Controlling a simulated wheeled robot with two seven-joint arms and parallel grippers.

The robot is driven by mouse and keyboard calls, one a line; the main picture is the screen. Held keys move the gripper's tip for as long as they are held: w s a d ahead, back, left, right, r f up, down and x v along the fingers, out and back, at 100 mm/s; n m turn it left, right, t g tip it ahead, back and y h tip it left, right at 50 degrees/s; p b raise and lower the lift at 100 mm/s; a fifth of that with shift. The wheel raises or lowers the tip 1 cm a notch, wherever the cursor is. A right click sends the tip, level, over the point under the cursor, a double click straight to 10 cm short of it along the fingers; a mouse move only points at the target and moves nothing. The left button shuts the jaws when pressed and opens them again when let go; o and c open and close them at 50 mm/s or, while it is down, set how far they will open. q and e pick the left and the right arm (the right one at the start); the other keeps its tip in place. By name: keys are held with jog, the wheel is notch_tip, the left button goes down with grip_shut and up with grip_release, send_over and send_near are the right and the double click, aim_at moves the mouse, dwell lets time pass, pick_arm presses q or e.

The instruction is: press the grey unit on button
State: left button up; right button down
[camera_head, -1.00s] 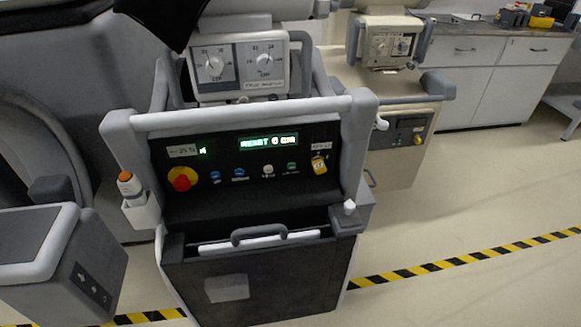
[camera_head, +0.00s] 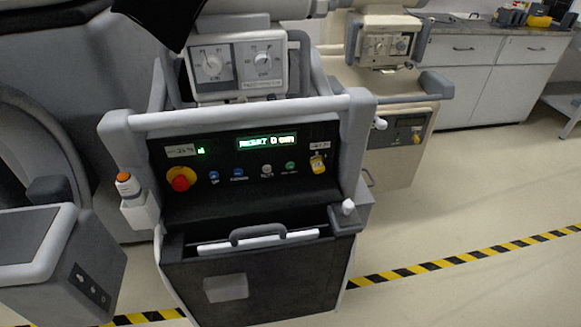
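The grey unit (camera_head: 115,130) stands in front of me, with a dark sloped control panel and a lit green display (camera_head: 267,142). Its panel holds a red knob on a yellow base (camera_head: 181,179), two blue buttons (camera_head: 214,176) (camera_head: 238,173), a white button (camera_head: 266,170), a green button (camera_head: 290,167) and a yellow key-like switch (camera_head: 317,164). The labels under the buttons are too small to read, so I cannot tell which one is marked on. Neither of my grippers shows in the view.
A beige unit (camera_head: 395,165) stands behind to the right, before white cabinets (camera_head: 495,75). A grey box-shaped part (camera_head: 55,255) is at lower left. A dark shape (camera_head: 165,15) hangs at the top. Yellow-black floor tape (camera_head: 450,262) crosses open floor at right.

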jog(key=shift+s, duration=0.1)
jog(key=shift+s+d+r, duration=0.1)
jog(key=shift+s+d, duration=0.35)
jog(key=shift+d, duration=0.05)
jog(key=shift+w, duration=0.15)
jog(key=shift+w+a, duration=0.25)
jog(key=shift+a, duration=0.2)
